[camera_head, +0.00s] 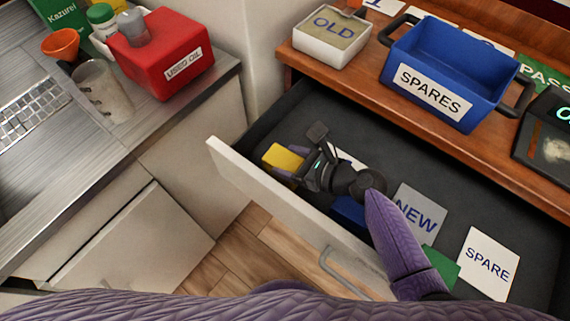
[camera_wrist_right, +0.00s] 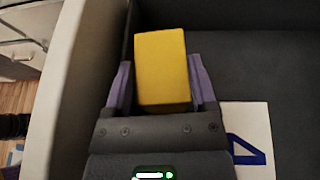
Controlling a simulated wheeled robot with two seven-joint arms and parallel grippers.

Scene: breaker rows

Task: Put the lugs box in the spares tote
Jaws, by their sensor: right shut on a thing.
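My right gripper (camera_head: 290,160) is shut on a plain yellow box (camera_head: 282,157) at the left end of an open drawer. In the right wrist view the yellow box (camera_wrist_right: 162,65) sits between the two purple fingers of the gripper (camera_wrist_right: 160,85). No label shows on the box, and I cannot tell whether it still touches the drawer floor. The blue spares tote (camera_head: 440,74), with a SPARES label and dark handles, stands on the wooden top behind the drawer, up and to the right of the gripper. Its visible inside looks empty. My left gripper is out of view.
The drawer's pale front panel (camera_head: 285,207) and dark walls surround my gripper. In it lie a NEW card (camera_head: 418,212), a SPARE card (camera_head: 487,263) and a partly hidden blue thing (camera_head: 348,212). A white OLD bin (camera_head: 327,50) stands left of the tote.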

